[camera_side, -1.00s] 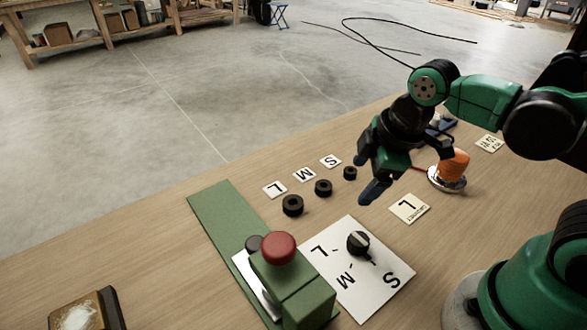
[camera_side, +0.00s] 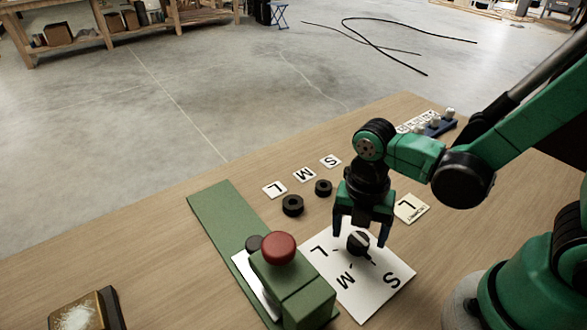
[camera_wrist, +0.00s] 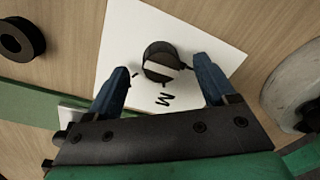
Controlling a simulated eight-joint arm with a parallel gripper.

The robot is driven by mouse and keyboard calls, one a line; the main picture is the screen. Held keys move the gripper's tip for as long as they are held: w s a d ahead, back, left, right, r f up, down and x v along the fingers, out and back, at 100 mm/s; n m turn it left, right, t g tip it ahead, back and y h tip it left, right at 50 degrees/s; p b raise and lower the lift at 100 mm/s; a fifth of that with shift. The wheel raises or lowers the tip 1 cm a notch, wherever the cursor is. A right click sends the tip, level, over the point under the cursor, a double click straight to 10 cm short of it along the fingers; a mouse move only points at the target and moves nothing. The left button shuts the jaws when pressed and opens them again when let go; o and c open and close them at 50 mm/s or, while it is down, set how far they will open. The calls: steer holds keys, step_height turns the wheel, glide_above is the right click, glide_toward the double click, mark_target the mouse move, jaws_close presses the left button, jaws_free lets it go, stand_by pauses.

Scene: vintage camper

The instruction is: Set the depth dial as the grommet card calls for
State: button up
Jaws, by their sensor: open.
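The depth dial is a black knob (camera_side: 358,242) with a white line across its top. It sits on a white plate (camera_side: 375,300) marked L, M and S. I cannot tell for sure which letter it points to. The wrist view also shows the knob (camera_wrist: 160,55), with the M below it. My gripper (camera_side: 360,236) is open above the plate, one finger on each side of the knob, with gaps visible in the wrist view (camera_wrist: 161,70). The cream grommet card (camera_side: 412,207) shows a large L and lies behind my gripper, partly hidden.
A green press (camera_side: 300,290) with a red knob (camera_side: 279,247) stands close left of the plate. Black rings (camera_side: 292,206) lie near small L, M and S cards (camera_side: 304,174). A blue tray (camera_side: 440,127) is at the back right. A box (camera_side: 85,312) sits front left.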

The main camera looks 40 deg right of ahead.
steer(key=shift+s+f, duration=0.1)
steer(key=shift+f, duration=0.6)
jaws_close()
